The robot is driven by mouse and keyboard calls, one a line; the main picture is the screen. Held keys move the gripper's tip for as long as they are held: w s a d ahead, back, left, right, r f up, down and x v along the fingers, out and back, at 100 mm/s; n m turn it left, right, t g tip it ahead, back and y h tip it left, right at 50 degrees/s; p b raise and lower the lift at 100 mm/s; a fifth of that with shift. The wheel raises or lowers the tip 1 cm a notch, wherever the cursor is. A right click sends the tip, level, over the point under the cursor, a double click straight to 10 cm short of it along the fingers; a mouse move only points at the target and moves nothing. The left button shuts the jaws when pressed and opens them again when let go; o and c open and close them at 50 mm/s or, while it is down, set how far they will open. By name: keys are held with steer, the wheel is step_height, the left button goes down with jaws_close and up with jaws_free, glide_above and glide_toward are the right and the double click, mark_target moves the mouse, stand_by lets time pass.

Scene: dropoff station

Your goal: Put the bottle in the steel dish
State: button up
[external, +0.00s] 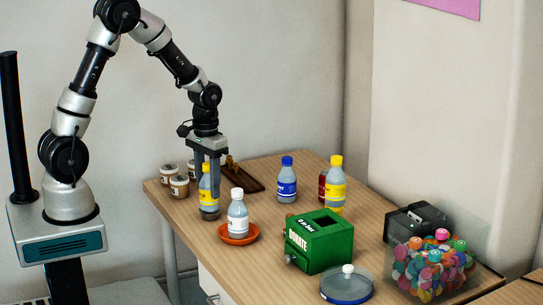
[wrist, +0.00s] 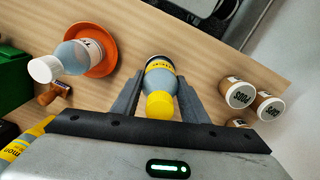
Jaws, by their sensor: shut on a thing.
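My gripper (external: 208,172) points straight down at the left part of the table and is shut on a bottle (external: 209,200) with a yellow cap and yellow label. In the wrist view this bottle (wrist: 160,78) stands upright between the two fingers. Its base is at or very near the tabletop; I cannot tell if it touches. A round, shallow grey-blue dish (external: 335,294) with a white knob-like thing on it lies at the front right; I cannot tell if it is steel. No other dish looks clearly like steel.
An orange saucer (external: 224,237) bearing a white-capped bottle (external: 238,218) is close beside the held bottle. Small jars (external: 179,187) stand on its other side. A brown tray (external: 249,180), a green donation box (external: 328,245), other bottles (external: 287,181) and a clear bin (external: 455,292) occupy the table.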

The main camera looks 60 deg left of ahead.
steer(key=shift+f+b, duration=0.3)
steer(key=shift+f, duration=0.15)
steer(key=o, duration=1)
steer(key=shift+o, duration=0.2)
steer(key=shift+r, duration=0.15)
